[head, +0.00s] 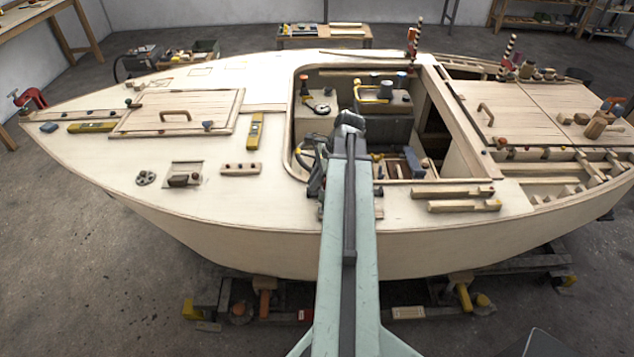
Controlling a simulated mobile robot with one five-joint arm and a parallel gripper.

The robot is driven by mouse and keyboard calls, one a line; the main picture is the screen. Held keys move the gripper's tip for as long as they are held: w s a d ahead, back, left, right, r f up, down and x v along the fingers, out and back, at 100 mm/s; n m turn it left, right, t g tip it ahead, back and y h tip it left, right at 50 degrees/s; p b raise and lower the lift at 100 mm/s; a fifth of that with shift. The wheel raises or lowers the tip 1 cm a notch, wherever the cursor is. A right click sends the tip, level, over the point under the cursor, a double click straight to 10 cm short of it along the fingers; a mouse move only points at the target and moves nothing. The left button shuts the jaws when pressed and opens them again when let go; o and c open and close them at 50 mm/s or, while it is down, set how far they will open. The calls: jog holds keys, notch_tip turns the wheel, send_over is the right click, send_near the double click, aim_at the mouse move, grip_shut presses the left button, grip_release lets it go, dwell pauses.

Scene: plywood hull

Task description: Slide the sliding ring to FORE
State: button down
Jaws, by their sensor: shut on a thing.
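My gripper (316,180) is a small dark shape at the cockpit's near left edge, just left of my pale green arm. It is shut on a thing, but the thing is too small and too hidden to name. I cannot make out the sliding ring for certain, nor any FORE mark. My arm covers part of the cockpit edge and the deck around the gripper.
The plywood hull (250,214) fills the middle, its pointed end at left. The open cockpit holds a grey box (385,125). A hatch (180,112), a yellow level (255,130) and a slotted wooden strip (240,168) lie on the left deck. Wooden battens (453,191) lie right of my arm.

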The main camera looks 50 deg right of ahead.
jog(key=c, duration=1.5)
grip_release()
jog(key=shift+s+d, duration=0.15)
jog(key=p+v, duration=0.6)
jog(key=v, duration=0.1)
jog(key=shift+r+p, duration=0.1)
jog(key=shift+p, duration=0.25)
jog(key=shift+s+d+r+p, duration=0.1)
jog(key=shift+s+r+p, duration=0.05)
jog(key=shift+r+p, duration=0.25)
jog(key=shift+f, duration=0.15)
